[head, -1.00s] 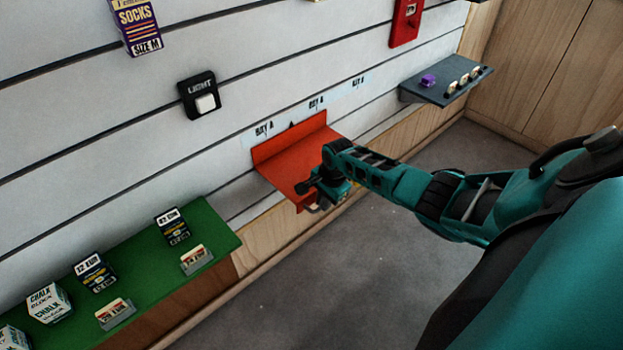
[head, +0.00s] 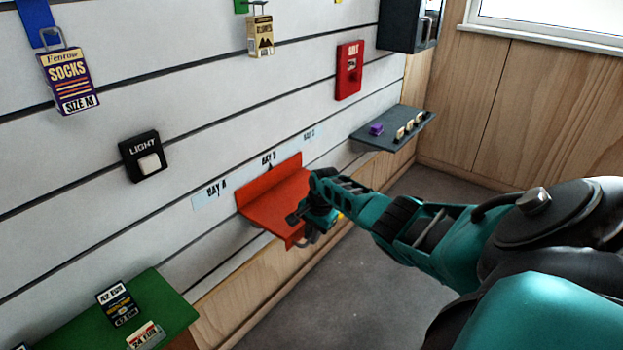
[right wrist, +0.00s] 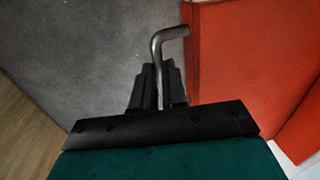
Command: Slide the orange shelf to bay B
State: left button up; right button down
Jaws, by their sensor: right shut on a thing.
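The orange shelf (head: 270,212) hangs on the slatted wall in the head view. My right gripper (head: 314,232) is at the shelf's front edge. In the right wrist view its dark fingers (right wrist: 157,88) are shut on a bent grey metal handle (right wrist: 158,45) that comes out of the shelf's orange front (right wrist: 250,60). My left gripper is out of view.
The bay A label (head: 216,190) is to the left, the bay C label (head: 308,134) to the right. A grey shelf (head: 375,138) with small items is farther right, a green shelf (head: 165,291) lower left. A light switch (head: 146,158) is above left.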

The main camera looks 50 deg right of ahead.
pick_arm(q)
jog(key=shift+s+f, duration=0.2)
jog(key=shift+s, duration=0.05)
pick_arm(e)
jog(key=c, duration=1.2)
grip_release()
jog(key=shift+o, duration=0.2)
pick_arm(q)
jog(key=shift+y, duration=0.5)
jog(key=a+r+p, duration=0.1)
jog(key=p, duration=0.2)
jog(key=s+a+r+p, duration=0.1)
jog(key=p, duration=0.2)
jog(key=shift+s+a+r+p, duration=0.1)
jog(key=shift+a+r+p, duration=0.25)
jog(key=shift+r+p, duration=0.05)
pick_arm(e)
notch_tip(320, 180, up, 13)
jog(key=s, duration=0.2)
jog(key=shift+s+f, duration=0.15)
jog(key=shift+s, duration=0.05)
jog(key=shift+d, duration=0.1)
